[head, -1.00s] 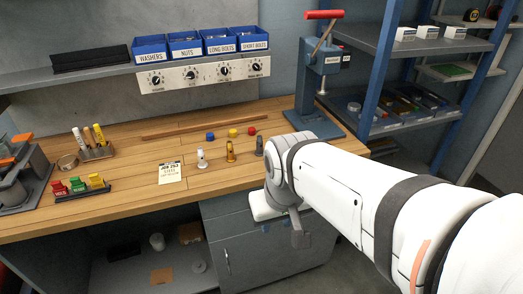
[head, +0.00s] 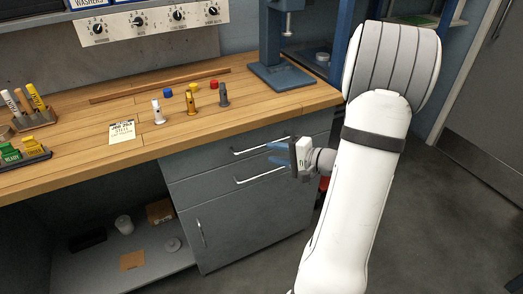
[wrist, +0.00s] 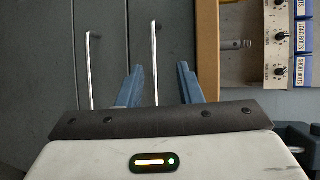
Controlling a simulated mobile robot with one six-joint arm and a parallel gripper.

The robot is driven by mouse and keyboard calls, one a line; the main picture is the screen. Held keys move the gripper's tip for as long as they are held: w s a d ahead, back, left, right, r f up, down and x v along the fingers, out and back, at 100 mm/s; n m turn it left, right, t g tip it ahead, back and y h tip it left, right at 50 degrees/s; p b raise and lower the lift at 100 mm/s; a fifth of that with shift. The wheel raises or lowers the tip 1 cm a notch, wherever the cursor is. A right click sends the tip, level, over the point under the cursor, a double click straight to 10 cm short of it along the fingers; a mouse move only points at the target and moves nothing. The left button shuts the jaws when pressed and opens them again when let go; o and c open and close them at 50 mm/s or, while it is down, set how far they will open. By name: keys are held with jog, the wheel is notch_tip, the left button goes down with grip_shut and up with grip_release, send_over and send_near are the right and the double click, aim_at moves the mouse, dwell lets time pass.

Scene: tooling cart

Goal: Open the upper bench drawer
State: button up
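The upper bench drawer (head: 200,163) is a grey front just under the wooden top and looks shut. Its pale bar handle (head: 245,151) shows in the head view, its right part near my fingers. In the wrist view the picture is turned sideways, and the upper handle (wrist: 154,50) runs between my two blue fingers. My gripper (head: 272,154) is open, with its fingers pointing at the drawer front. In the wrist view my gripper (wrist: 160,70) has one finger on each side of the handle line. I cannot tell whether the fingertips reach around the bar.
A second drawer handle (head: 255,177) lies just below, with a cabinet door (head: 240,225) under it. The wooden bench top (head: 220,120) overhangs above, carrying small bottles, caps and a job card (head: 122,132). A blue press (head: 285,85) stands at its right end. Floor to the right is free.

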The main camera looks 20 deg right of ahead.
jog(key=d+f+m+t+h, duration=0.1)
jog(key=d+f+t+h, duration=0.1)
jog(key=d, duration=0.2)
jog(key=x, duration=0.8)
jog(key=shift+m, duration=0.3)
jog(key=shift+c, duration=0.2)
grip_shut()
